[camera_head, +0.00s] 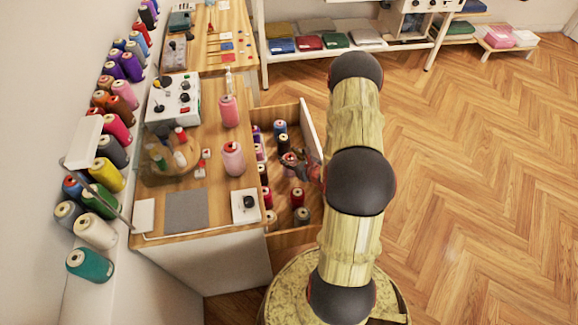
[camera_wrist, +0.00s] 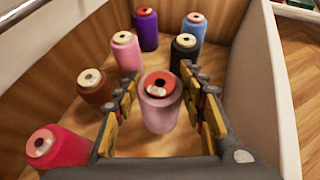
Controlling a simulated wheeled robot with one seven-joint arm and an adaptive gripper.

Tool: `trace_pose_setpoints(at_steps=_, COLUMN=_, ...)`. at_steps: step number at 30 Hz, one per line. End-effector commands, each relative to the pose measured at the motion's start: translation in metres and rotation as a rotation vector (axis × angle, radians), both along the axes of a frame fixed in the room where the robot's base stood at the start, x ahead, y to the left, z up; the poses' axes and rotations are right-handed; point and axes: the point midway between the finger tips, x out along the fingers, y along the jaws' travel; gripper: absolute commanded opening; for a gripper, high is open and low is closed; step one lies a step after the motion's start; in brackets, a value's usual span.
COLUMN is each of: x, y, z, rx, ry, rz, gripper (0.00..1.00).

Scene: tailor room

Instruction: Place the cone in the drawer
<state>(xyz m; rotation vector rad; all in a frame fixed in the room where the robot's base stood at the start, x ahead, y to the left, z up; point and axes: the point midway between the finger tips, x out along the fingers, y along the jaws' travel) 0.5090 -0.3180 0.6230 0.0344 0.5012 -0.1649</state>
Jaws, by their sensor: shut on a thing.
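The open drawer (camera_head: 310,128) extends from the right side of the wooden desk, and its light wall shows in the wrist view (camera_wrist: 263,85). My gripper (camera_wrist: 160,92) is pointed down into the drawer, its fingers on both sides of a mauve-pink thread cone (camera_wrist: 160,113) with a red top. The cone is upright, inside the drawer outline; whether its base touches the drawer floor I cannot tell. In the head view my gripper (camera_head: 302,166) is small and partly hidden by my arm.
Several cones stand in the drawer, including a pink one (camera_wrist: 126,50), a brown one (camera_wrist: 97,88), a black one (camera_wrist: 184,52) and a crimson one (camera_wrist: 56,146). Two pink cones (camera_head: 229,110) (camera_head: 232,158) stand on the desk (camera_head: 213,90). Open floor lies to the right.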

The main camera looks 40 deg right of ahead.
Motion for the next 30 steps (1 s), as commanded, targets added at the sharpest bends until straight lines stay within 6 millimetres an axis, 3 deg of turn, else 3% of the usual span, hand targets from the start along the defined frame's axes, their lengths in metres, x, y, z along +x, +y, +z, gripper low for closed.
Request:
trace_pose_setpoints(at_steps=9, x=0.0, y=0.0, z=-0.037, rx=-0.002, ry=-0.001, rz=0.0, gripper=0.0)
trace_pose_setpoints(at_steps=20, x=0.0, y=0.0, z=-0.038, rx=-0.001, ry=-0.001, rz=0.0, gripper=0.0)
trace_pose_setpoints(at_steps=21, x=0.0, y=0.0, z=-0.038, rx=-0.001, ry=0.0, rz=0.0, gripper=0.43)
trace_pose_setpoints(at_steps=30, x=0.0, y=0.0, z=-0.038, rx=0.0, ry=0.0, rz=0.0, gripper=0.59)
